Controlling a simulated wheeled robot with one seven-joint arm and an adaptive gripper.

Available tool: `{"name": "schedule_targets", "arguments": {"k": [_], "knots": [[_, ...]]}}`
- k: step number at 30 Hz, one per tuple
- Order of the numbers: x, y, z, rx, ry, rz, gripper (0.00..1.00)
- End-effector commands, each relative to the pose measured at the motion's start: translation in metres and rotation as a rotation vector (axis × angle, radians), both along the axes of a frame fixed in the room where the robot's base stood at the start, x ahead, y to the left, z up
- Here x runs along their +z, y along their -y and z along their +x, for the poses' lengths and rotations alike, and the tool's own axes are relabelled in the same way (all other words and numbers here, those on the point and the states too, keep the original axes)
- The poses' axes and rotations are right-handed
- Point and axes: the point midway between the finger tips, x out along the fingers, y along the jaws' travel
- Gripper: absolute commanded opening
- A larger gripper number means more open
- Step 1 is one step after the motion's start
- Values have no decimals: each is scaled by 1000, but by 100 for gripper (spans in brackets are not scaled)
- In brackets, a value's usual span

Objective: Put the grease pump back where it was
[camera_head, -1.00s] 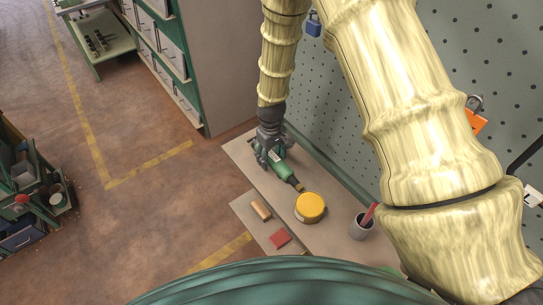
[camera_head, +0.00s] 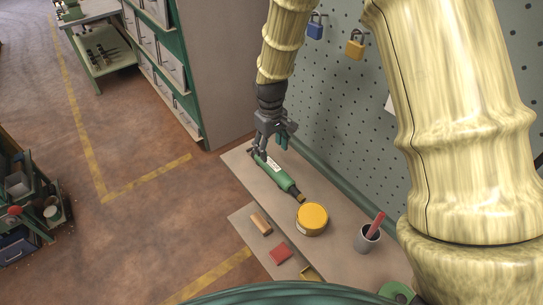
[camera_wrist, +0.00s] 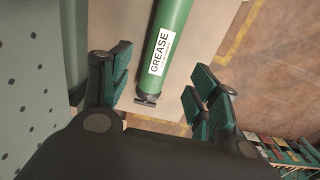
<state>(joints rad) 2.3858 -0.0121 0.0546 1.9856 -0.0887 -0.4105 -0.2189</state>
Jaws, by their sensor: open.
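The grease pump (camera_head: 274,174) is a green cylinder with a white label and a dark tip, lying on its side on the shelf (camera_head: 330,213). Its dark tip points at the yellow tin. In the wrist view the grease pump (camera_wrist: 168,45) shows the label "GREASE" and a small dark end piece near the jaws. My gripper (camera_head: 272,145) is above the far end of the pump. In the wrist view my gripper (camera_wrist: 155,95) has its fingers spread wide on either side of the pump's end line, with nothing between them held.
A yellow tin (camera_head: 312,217) stands just beyond the pump's tip. A grey cup (camera_head: 367,238) with a red stick is further right. A tan block (camera_head: 261,223) and a red block (camera_head: 280,254) lie on a lower ledge. The pegboard wall (camera_head: 350,110) rises close behind the shelf.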

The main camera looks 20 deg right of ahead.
Motion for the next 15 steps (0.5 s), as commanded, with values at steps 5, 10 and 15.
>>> {"name": "schedule_targets", "arguments": {"k": [5,10,15], "knots": [[15,0,0,0,1,0,61],[24,0,0,0,1,0,61],[27,0,0,0,-1,0,61]]}}
